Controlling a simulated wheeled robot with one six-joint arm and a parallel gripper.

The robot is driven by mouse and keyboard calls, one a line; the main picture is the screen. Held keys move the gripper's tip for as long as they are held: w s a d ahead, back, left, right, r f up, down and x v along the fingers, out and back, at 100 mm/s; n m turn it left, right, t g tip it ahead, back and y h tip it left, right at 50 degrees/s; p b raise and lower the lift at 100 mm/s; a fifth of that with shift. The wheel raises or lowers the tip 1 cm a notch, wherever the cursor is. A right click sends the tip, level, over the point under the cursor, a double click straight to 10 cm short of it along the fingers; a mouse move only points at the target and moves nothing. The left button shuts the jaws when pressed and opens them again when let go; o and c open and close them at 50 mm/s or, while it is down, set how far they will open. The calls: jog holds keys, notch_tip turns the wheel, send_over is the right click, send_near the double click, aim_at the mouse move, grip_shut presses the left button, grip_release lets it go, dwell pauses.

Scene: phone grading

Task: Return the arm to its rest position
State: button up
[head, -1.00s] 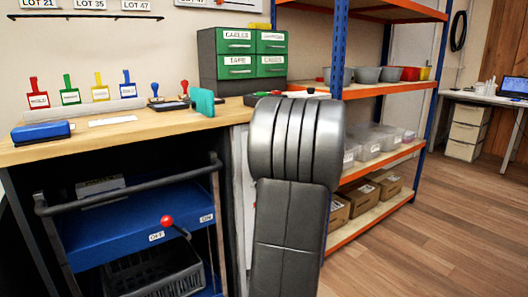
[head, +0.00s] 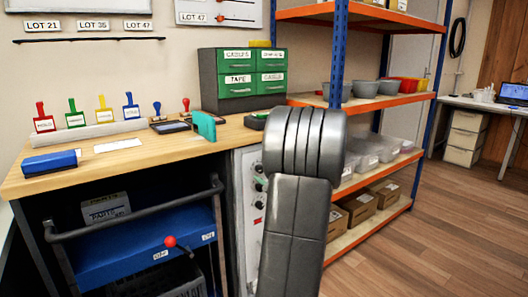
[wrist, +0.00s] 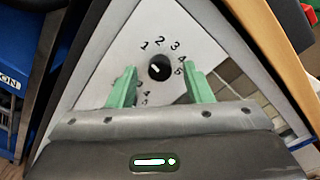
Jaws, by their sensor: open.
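My arm (head: 300,190) rises through the middle of the head view, with its dark grey links upright. In the head view a white panel with knobs (head: 247,215) shows just left of my arm.
A wooden bench (head: 120,168) with stamps and a green drawer cabinet (head: 225,83) stands at left. Below it is a blue cart (head: 140,245) with a red-knobbed lever (head: 170,242). Orange-edged shelving (head: 375,103) stands behind my arm. The wooden floor (head: 440,230) at right is clear.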

jog(key=shift+m+p, duration=2.6)
jog(key=shift+p, duration=0.75)
